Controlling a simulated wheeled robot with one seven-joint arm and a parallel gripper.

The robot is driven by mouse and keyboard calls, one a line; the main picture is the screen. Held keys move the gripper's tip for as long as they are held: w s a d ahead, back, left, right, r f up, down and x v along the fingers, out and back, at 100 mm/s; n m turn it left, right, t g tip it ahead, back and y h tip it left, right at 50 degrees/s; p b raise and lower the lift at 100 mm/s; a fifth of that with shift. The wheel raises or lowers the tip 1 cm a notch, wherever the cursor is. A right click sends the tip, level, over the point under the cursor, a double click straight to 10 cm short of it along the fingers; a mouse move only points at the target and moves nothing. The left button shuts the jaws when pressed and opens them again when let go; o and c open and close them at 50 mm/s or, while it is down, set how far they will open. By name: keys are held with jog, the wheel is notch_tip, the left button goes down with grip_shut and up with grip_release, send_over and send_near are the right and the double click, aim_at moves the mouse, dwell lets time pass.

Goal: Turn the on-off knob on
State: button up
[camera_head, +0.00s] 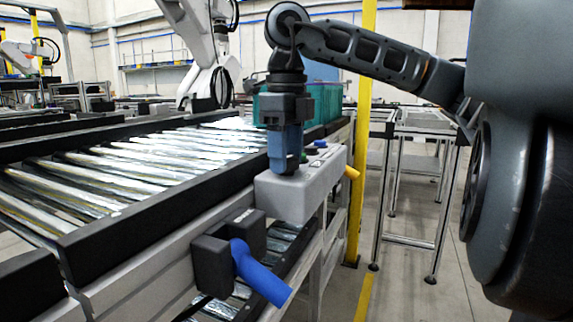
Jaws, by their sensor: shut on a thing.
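A light grey control box (300,193) is mounted on the side of the roller conveyor. My gripper (284,164) points straight down onto the left part of the box's top face. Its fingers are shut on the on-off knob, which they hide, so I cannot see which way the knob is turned.
The roller conveyor (150,222) runs along the left. A blue handle (258,274) on a black block sticks out below the box. A yellow post (361,130) stands close on the right. Metal frames (415,240) stand farther right, with bare floor around them.

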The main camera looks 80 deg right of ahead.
jog(key=shift+w+n, duration=0.1)
jog(key=shift+n, duration=0.4)
jog(key=shift+b, duration=0.3)
jog(key=o, duration=1)
jog(key=shift+o, duration=0.2)
jog(key=shift+r, duration=0.1)
notch_tip(320, 180, up, 8)
jog(key=shift+f+p, duration=0.15)
jog(key=shift+p, duration=0.9)
